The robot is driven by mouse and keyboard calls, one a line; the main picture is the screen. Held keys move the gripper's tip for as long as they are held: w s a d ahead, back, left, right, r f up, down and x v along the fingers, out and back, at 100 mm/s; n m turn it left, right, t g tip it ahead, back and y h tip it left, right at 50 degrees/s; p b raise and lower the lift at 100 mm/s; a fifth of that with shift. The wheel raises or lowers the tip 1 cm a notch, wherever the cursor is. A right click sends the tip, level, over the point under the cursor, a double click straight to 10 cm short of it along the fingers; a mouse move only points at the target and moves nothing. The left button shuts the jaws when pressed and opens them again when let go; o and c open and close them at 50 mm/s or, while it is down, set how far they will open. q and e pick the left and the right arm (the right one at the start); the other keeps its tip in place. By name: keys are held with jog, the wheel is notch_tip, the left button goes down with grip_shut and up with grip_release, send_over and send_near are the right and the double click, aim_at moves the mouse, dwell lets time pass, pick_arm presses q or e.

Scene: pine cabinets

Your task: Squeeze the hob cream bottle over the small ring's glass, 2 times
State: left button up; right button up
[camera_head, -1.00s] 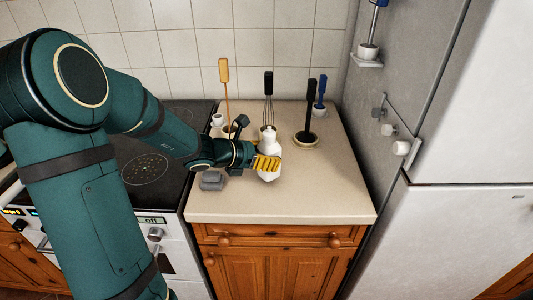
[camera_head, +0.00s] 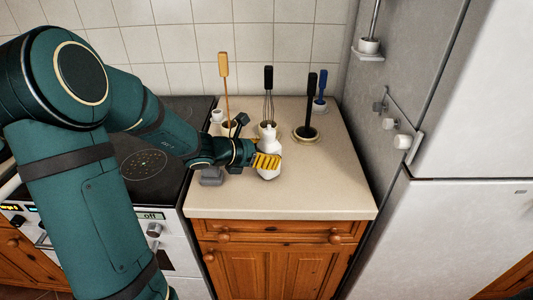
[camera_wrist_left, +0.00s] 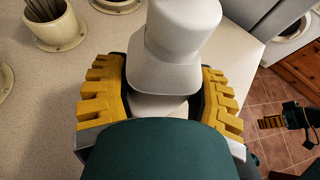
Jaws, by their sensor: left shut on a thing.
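My left gripper (camera_head: 267,161) is shut around the white bottle (camera_head: 267,141) over the worktop beside the hob. The bottle stands about upright; whether its base touches the worktop I cannot tell. In the left wrist view the bottle (camera_wrist_left: 175,35) sits between the yellow fingers. The black glass hob (camera_head: 185,108) lies left of the worktop, partly hidden behind my left arm. One dotted ring (camera_head: 143,165) shows on it; which ring is the small one I cannot tell. My right gripper (camera_wrist_left: 270,122) shows at the right of the left wrist view, its opening unclear.
A whisk (camera_head: 268,85), a yellow-handled tool (camera_head: 224,75) and dark-handled tools (camera_head: 309,100) stand in holders at the back. A grey block (camera_head: 211,177) lies near the hob. The fridge (camera_head: 455,110) bounds the right. The front right worktop (camera_head: 325,185) is clear.

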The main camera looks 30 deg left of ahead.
pick_arm(q)
jog(key=shift+f, duration=0.25)
jog(key=o, duration=0.9)
jog(key=shift+r, duration=0.1)
jog(key=shift+p+v, duration=0.5)
jog(key=shift+v, duration=0.65)
jog(key=p+v, duration=0.3)
jog(key=v, duration=0.3)
jog(key=shift+s+a+r, duration=0.1)
jog(key=shift+s+r, duration=0.05)
jog(key=shift+s, duration=0.15)
